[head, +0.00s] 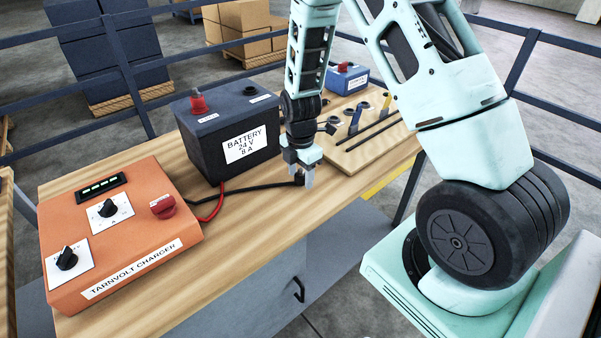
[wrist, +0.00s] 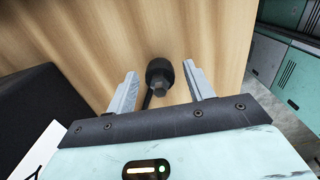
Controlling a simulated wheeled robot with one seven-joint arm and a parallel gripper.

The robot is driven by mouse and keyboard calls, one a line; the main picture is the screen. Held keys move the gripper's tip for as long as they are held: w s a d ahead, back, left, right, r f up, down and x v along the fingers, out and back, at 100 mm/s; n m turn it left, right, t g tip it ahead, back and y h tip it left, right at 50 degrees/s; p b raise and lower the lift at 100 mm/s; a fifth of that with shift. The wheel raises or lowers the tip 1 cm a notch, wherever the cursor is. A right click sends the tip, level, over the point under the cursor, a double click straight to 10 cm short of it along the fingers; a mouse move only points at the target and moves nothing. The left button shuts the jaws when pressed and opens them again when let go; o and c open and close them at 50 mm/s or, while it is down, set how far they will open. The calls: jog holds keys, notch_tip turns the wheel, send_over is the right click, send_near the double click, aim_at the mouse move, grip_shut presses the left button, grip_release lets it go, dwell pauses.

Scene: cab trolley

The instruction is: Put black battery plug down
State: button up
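The black battery plug (wrist: 159,76) is on the wooden bench top (wrist: 200,35), between my gripper's fingers in the wrist view, with a gap on each side. Its black cable runs toward the bottom of that view. My gripper (wrist: 158,90) has its two grey fingers apart and holds nothing. In the head view my gripper (head: 305,178) points down close to the bench top, right of the battery, and the plug (head: 299,179) shows beside the fingers. A black cable (head: 250,188) runs left from there past the front of the battery.
The dark battery (head: 232,135), with a red terminal on top, stands left of my gripper. The orange charger (head: 120,235) is at the front left, with a red cable (head: 213,208) nearby. A board with tools (head: 365,150) and a blue box (head: 346,79) are behind right.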

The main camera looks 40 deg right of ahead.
aim_at(300, 169)
notch_tip(300, 169, up, 12)
jog(key=b, duration=0.2)
jog(key=s+a+r+m, duration=0.3)
jog(key=s+a, duration=0.2)
jog(key=a, duration=0.4)
jog(key=s+a+r+m, duration=0.25)
jog(key=s+a, duration=0.25)
jog(key=a, duration=0.4)
jog(key=s+a+m, duration=0.2)
jog(key=s+a, duration=0.1)
jog(key=s, duration=0.4)
jog(key=s+a+r+m, duration=0.1)
jog(key=s+a+m, duration=0.2)
jog(key=s, duration=0.4)
jog(key=shift+s+a+r+y, duration=0.15)
jog(key=shift+a+r+y, duration=0.1)
jog(key=shift+y, duration=0.05)
